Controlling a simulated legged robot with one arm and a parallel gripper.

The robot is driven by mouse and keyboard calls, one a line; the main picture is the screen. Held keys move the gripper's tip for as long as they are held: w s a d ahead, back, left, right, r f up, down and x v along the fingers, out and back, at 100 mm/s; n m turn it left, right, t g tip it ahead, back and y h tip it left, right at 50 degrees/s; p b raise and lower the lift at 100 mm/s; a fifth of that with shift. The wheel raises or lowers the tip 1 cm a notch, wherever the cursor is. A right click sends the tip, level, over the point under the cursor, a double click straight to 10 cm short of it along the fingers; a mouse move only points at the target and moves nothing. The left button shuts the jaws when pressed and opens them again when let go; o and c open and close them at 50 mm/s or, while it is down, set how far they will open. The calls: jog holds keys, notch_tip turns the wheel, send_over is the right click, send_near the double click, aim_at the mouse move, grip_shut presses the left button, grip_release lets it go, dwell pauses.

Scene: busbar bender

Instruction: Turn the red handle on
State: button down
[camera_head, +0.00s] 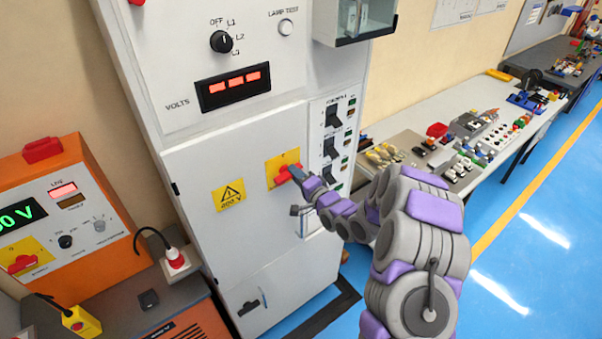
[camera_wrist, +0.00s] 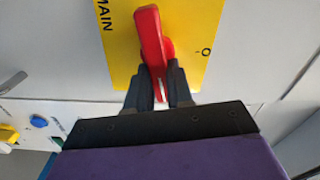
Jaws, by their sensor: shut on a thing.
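The red handle (camera_head: 282,176) sits on a yellow plate (camera_head: 273,165) on the front of the grey cabinet. In the wrist view the red handle (camera_wrist: 150,45) stands nearly upright in the picture, leaning slightly to the left at its top. The yellow plate (camera_wrist: 195,30) there shows the word "MAIN" on the left and an "O" mark at the right. My gripper (camera_head: 294,173) reaches the handle from the right. In the wrist view my gripper (camera_wrist: 160,90) has its two dark fingers closed on both sides of the handle's lower end.
A yellow warning label (camera_head: 229,194) is left of the handle. Black switches (camera_head: 332,115) line the cabinet's right side. An orange unit (camera_head: 70,225) stands at left. A bench (camera_head: 400,118) with many parts runs along the wall. The blue floor (camera_head: 530,230) at right is clear.

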jog(key=shift+f+m, duration=0.2)
jog(key=shift+m, duration=0.9)
jog(key=c, duration=1)
grip_release()
jog(key=shift+w+f, duration=0.1)
jog(key=shift+w, duration=0.1)
jog(key=shift+s+a, duration=0.1)
jog(key=b+v, duration=0.3)
jog(key=v, duration=1.4)
